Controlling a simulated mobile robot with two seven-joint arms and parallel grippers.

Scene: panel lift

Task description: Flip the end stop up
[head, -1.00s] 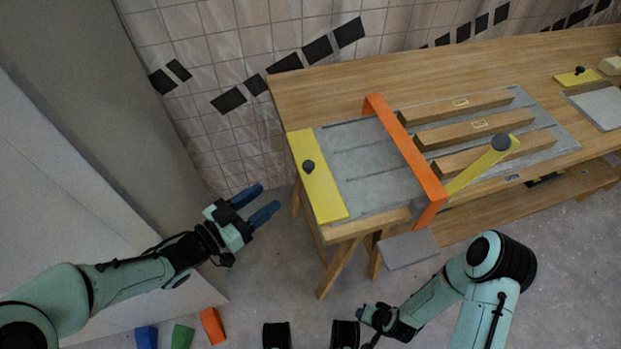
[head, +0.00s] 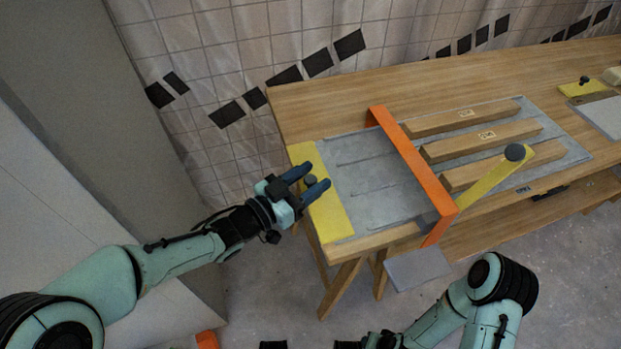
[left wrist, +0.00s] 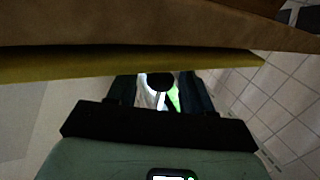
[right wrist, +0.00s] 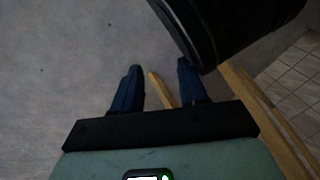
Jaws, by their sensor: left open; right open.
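The end stop looks to be the yellow plate (head: 334,220) with a dark round knob (head: 311,181) at the bench's left end; it lies flat in the head view. My left gripper (head: 317,175) is open, its blue fingers on either side of the knob. In the left wrist view a yellow edge (left wrist: 120,66) crosses the picture, and a dark round shape, likely the knob (left wrist: 160,82), shows between the fingers. Whether the fingers touch it I cannot tell. My right gripper (right wrist: 160,75) is open and empty, low in front of the bench.
An orange arch (head: 415,165) spans the grey metal bed (head: 365,165). Three wooden bars (head: 480,142) lie beyond it, with a slanted yellow lever (head: 487,185) at the front. A grey plate (head: 418,268) juts out below the arch. The bed left of the arch is clear.

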